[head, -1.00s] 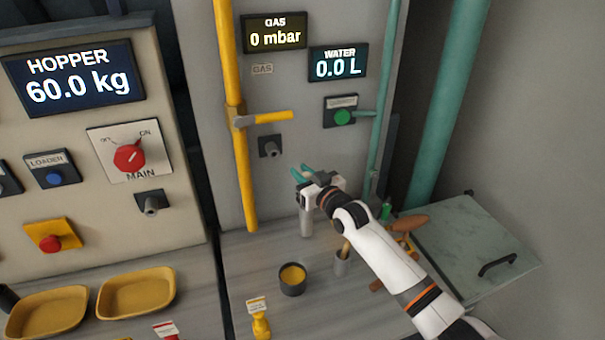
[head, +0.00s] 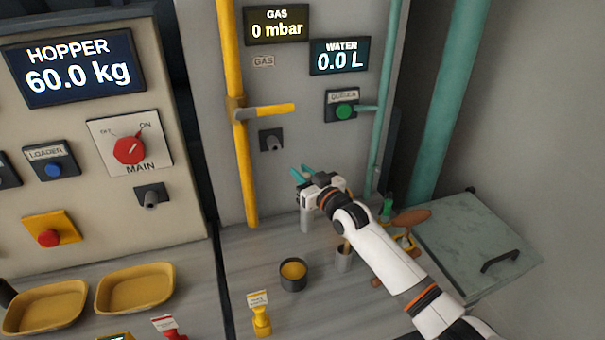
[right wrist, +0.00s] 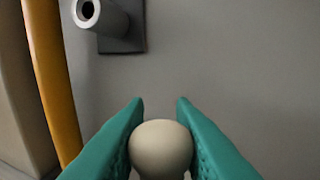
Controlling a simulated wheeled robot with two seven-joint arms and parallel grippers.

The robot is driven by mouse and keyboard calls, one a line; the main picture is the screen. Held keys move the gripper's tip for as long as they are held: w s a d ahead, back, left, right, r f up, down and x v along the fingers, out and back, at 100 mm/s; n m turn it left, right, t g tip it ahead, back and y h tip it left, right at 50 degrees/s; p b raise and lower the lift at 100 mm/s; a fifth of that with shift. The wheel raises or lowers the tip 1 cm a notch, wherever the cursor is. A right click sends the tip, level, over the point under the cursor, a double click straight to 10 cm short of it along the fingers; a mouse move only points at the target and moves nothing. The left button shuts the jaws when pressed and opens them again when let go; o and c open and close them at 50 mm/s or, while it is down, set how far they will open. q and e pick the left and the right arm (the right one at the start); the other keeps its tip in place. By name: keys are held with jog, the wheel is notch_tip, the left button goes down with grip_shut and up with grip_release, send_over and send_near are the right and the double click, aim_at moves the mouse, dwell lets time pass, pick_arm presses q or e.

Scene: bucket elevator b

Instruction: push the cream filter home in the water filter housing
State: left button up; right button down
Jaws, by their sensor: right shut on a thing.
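My right gripper (head: 303,174) is above the bench at the foot of the grey panel. In the right wrist view its teal fingers (right wrist: 159,108) are shut on a cream rounded piece (right wrist: 160,148), which looks like the top of the cream filter. The filter's lower part is out of sight there, and the gripper hides it in the head view. A grey upright cylinder (head: 306,221), which may be the water filter housing, stands directly below the gripper. I cannot tell how deep the filter sits in it. My left gripper is not in view.
A dark pot (head: 293,284), a yellow-tagged piece (head: 261,321) and a grey cup (head: 344,261) stand on the bench. A teal pipe (head: 383,115) runs at right.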

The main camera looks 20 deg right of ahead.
jog(key=shift+s+f, duration=0.1)
jog(key=shift+f, duration=0.85)
jog(key=c, duration=1.2)
grip_release()
jog(key=shift+c, duration=0.2)
jog(key=shift+o, duration=0.5)
jog(key=shift+r, duration=0.1)
jog(key=shift+d, duration=0.1)
